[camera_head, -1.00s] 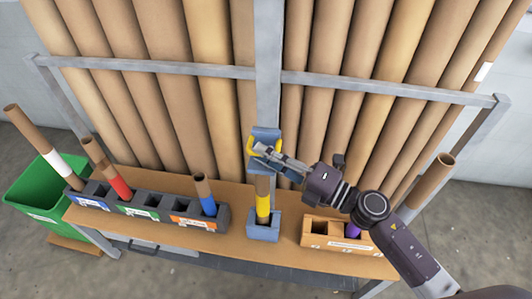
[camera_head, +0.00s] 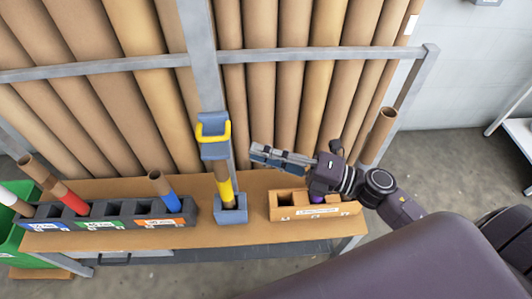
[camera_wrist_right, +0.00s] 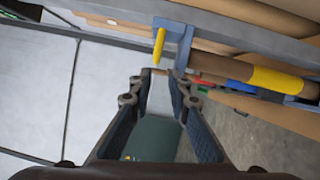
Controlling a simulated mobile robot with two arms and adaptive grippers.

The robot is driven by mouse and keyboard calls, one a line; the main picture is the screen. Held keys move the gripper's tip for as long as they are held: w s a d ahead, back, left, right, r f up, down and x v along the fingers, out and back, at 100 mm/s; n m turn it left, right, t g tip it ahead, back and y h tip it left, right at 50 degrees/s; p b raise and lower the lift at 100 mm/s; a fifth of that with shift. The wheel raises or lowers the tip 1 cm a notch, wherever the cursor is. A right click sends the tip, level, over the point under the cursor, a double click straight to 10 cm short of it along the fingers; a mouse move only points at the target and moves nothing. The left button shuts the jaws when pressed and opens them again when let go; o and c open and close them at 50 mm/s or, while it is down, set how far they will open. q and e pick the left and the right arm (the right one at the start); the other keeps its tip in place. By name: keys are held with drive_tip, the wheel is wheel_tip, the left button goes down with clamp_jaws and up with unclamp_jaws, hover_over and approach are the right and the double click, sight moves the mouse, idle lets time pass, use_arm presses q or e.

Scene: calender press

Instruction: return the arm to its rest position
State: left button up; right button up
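My right gripper (camera_head: 255,155) is open and empty, in the air right of the press block (camera_head: 214,150) and apart from its yellow handle (camera_head: 228,128). Its two fingers (camera_wrist_right: 158,72) show a gap in the right wrist view, where the yellow handle (camera_wrist_right: 159,46) lies beyond the tips. Below the press block, a cardboard tube with a yellow band (camera_head: 224,190) stands in a blue-grey socket (camera_head: 231,212). My right arm reaches in from the right, above the wooden box (camera_head: 290,211). My left gripper is not in view.
Tall cardboard tubes (camera_head: 165,100) lean behind a grey metal rail (camera_head: 100,67). A dark rack (camera_head: 125,211) at left holds short tubes with red and blue bands. A green bin (camera_head: 12,237) stands far left. Open floor lies at right.

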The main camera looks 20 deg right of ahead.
drive_tip(key=shift+s+d, duration=0.3)
drive_tip(key=shift+d, duration=0.1)
